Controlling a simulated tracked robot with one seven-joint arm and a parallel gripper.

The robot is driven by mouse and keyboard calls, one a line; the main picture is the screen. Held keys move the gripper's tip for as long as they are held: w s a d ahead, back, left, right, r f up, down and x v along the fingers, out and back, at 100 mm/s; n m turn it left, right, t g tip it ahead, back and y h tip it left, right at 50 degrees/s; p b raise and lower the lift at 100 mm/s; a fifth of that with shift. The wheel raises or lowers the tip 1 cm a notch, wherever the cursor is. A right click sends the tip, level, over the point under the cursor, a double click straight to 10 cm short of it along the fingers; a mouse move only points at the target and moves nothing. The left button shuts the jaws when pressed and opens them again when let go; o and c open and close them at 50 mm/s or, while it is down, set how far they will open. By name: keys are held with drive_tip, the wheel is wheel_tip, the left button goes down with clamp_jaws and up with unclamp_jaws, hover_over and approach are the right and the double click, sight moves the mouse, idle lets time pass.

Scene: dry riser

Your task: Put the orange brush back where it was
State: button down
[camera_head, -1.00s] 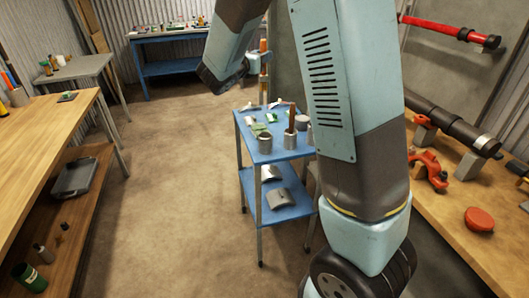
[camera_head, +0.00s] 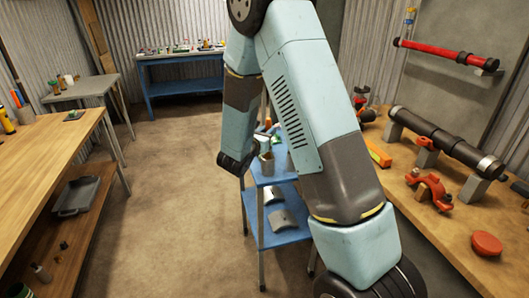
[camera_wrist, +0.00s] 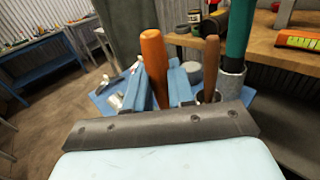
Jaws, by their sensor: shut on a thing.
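The orange brush (camera_wrist: 153,58) stands nearly upright in the wrist view, its handle between the light blue jaws of my gripper (camera_wrist: 163,80). My gripper is shut on it. The brush's lower end is hidden behind my wrist. A brown wooden handle (camera_wrist: 210,62) stands just right of it in a cup. A teal handle (camera_wrist: 240,40) stands farther right in a grey cup (camera_wrist: 231,82). In the head view, my gripper (camera_head: 258,143) is low over the blue cart (camera_head: 258,181), close to a cup (camera_head: 266,164); the brush cannot be made out there.
The cart's top also bears small pale items (camera_wrist: 115,100). On the right, a workbench (camera_head: 420,215) holds a black pipe (camera_head: 445,140), an orange clamp (camera_head: 430,190) and a red disc (camera_head: 486,244). A wooden bench (camera_head: 50,145) stands left. The floor between is clear.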

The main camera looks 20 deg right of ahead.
drive_tip(key=shift+f, duration=2.95)
drive_tip(key=c, duration=0.9)
unclamp_jaws()
drive_tip(key=shift+f, duration=0.1)
drive_tip(key=shift+c, duration=0.2)
